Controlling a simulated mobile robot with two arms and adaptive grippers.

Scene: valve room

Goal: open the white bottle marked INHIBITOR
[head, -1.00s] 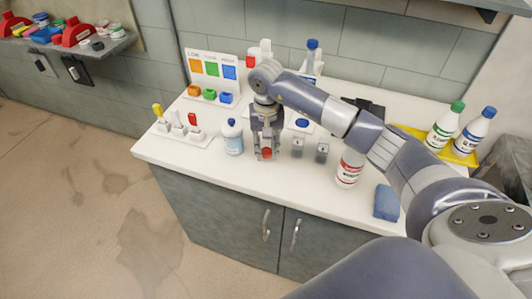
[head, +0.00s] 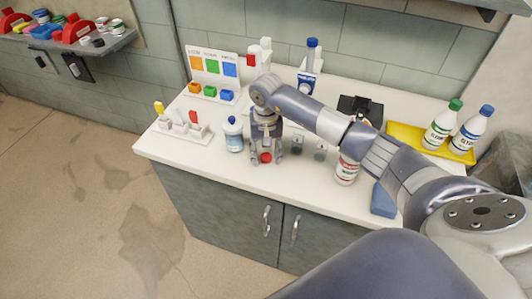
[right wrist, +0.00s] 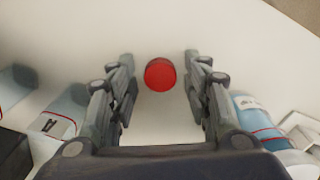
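A white bottle (head: 346,170) with a red label stands near the counter's front, right of centre in the head view. My right arm hides its top, and the label is too small to read surely. A round red cap (head: 266,157) is on the counter left of it; it also shows in the right wrist view (right wrist: 160,74). My right gripper (head: 267,158) points down over the cap. Its fingers are spread on both sides of the cap, with clear gaps in the right wrist view (right wrist: 158,58). My left gripper is not in view.
A blue-capped bottle (head: 233,134) stands close left of my right gripper. Two small grey containers (head: 320,152) stand to its right. A blue block (head: 383,200) lies right of the white bottle. A yellow tray (head: 405,132) holds two bottles. Bare counter lies along the front edge.

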